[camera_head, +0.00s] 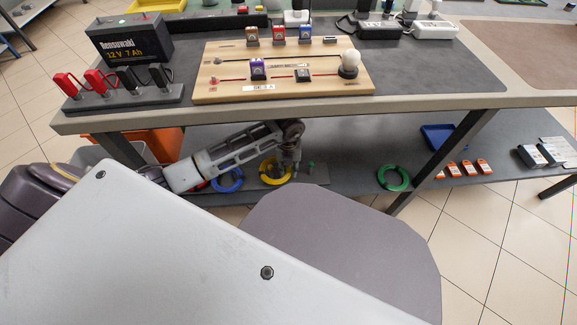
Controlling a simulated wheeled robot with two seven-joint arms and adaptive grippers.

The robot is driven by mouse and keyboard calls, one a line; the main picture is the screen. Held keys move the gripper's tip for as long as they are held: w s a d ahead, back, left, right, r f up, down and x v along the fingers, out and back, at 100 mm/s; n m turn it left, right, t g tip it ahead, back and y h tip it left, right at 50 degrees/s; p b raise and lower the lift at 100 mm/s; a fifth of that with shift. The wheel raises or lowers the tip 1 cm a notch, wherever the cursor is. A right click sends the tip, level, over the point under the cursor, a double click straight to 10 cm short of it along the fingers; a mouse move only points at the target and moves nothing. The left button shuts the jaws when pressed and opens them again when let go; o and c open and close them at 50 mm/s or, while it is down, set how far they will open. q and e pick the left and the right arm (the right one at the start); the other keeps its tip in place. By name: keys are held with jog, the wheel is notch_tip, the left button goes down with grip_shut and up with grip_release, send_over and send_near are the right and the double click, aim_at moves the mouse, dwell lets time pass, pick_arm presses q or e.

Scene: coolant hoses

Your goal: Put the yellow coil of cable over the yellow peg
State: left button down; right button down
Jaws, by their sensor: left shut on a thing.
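The yellow coil of cable (265,178) is at the lower shelf under the table, over or just above a dark board. My left gripper (289,170) comes in from the left and points down at the right side of the yellow coil. It is shut on the coil; its fingertips are small and partly hard to make out. The yellow peg cannot be made out; the coil and gripper are in front of that part of the board. I cannot tell whether the coil is around it. My right gripper is not in view.
A blue coil (227,181) lies left of the yellow one, and a green peg (311,165) stands to its right. A green coil (393,178) lies further right near a table leg (440,160). The tabletop edge (400,105) overhangs the shelf.

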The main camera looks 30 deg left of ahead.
pick_arm(q)
jog(key=shift+f, duration=0.35)
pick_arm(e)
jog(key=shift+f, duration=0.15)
pick_arm(q)
jog(key=c, duration=1.1)
grip_release()
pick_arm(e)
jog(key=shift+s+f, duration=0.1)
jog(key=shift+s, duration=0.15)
pick_arm(q)
jog(key=shift+o, duration=0.2)
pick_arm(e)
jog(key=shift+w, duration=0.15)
pick_arm(q)
jog(key=shift+r, duration=0.2)
jog(key=shift+r, duration=3.6)
jog(key=shift+d, duration=0.1)
